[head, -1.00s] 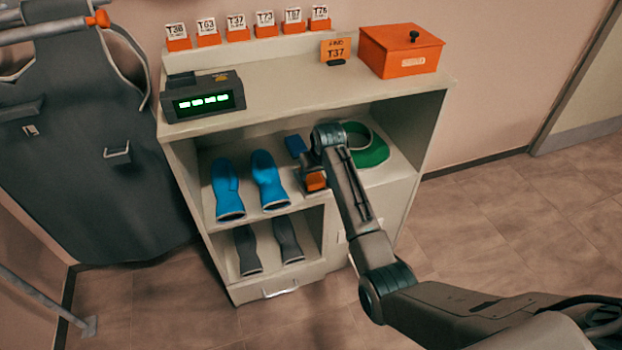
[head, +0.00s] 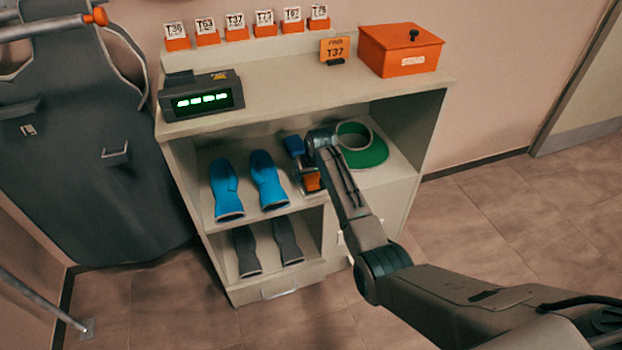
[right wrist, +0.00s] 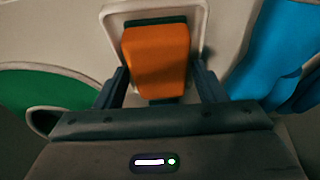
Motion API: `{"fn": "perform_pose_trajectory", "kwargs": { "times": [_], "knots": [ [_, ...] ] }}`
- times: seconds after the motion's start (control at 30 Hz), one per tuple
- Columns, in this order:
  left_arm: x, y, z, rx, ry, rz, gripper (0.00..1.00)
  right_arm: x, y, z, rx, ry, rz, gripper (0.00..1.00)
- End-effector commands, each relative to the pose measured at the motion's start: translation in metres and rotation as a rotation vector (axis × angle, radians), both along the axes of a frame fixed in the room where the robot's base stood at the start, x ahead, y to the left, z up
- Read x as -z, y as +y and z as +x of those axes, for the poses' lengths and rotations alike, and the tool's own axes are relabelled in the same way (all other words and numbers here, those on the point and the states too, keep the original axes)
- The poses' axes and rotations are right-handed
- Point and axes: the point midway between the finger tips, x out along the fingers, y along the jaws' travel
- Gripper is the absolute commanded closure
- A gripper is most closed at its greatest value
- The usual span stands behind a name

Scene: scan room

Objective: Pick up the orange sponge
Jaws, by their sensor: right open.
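The orange sponge (head: 312,182) lies on the upper shelf of the cabinet, partly hidden by my right arm in the head view. In the right wrist view the sponge (right wrist: 155,62) shows an orange face with a dark green edge and sits in a pale, rimmed tray (right wrist: 200,20). My right gripper (right wrist: 160,85) is open, with one finger on each side of the sponge's near end. I cannot tell whether the fingers touch it. My left gripper is not in view.
The cabinet top (head: 290,85) is above; dark grey gloves (head: 246,250) are on the lower shelf.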

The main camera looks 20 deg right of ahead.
Motion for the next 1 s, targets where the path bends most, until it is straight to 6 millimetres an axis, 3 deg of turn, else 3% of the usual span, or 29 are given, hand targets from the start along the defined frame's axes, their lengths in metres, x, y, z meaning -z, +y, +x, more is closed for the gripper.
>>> {"fn": "perform_pose_trajectory", "kwargs": {
  "times": [0.37, 0.53, 0.93, 1.0],
  "knots": [
    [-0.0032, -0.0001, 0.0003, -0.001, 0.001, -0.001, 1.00, 0.0019, -0.0001, -0.0001, 0.000, 0.000, 0.000, 0.36],
    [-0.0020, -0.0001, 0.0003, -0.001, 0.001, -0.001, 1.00, 0.0027, -0.0001, -0.0002, 0.000, 0.000, 0.000, 0.70],
    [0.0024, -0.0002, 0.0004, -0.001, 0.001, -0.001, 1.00, 0.0025, 0.0001, -0.0006, 0.000, 0.002, 0.000, 0.70],
    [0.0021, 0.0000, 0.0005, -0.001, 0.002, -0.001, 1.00, -0.0060, 0.0001, 0.0000, 0.000, 0.000, 0.000, 0.70]
  ]
}}
